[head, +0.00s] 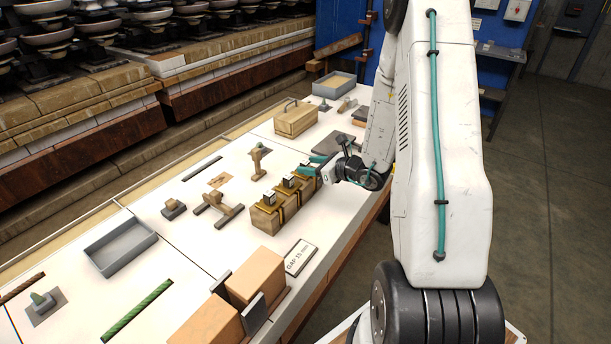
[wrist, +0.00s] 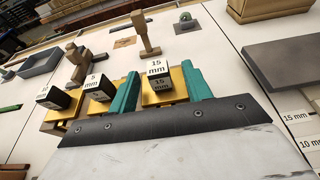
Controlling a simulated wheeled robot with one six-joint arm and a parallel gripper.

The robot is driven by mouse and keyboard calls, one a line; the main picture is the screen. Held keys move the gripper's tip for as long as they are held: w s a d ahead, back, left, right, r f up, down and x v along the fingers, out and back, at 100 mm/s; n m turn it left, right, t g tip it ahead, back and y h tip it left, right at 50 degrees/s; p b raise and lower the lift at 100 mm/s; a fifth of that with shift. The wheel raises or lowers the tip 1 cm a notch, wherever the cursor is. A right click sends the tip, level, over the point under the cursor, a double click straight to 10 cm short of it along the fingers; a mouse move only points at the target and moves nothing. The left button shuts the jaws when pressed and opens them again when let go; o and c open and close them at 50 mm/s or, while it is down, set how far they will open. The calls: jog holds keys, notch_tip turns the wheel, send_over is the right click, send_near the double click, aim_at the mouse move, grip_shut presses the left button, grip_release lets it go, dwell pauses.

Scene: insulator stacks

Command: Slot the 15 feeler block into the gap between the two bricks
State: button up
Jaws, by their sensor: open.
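The 15 feeler block (wrist: 160,69) is a dark block with a white top marked "15 mm", standing in a yellow-lined slot of the wooden rack (head: 265,220). My gripper (head: 313,168) is at the rack's far end. In the wrist view its teal fingers (wrist: 161,88) are open, one on each side of the 15 block. I cannot tell whether they touch it. The two orange-tan bricks, one farther (head: 257,272) and one nearer (head: 210,322), lie at the table's near end. The gap between them is hard to make out.
The 5 block (wrist: 97,88) and 10 block (wrist: 45,95) stand in the same rack. Dark upright plates (head: 254,314) stand by the bricks, beside a gap card (head: 300,257). A grey tray (head: 120,243), wooden pieces (head: 217,208) and a wooden box (head: 295,121) are also on the table.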

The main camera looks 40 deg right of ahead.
aim_at(300, 164)
jog(key=x, duration=0.4)
jog(key=shift+w+a+f, duration=0.1)
grip_shut()
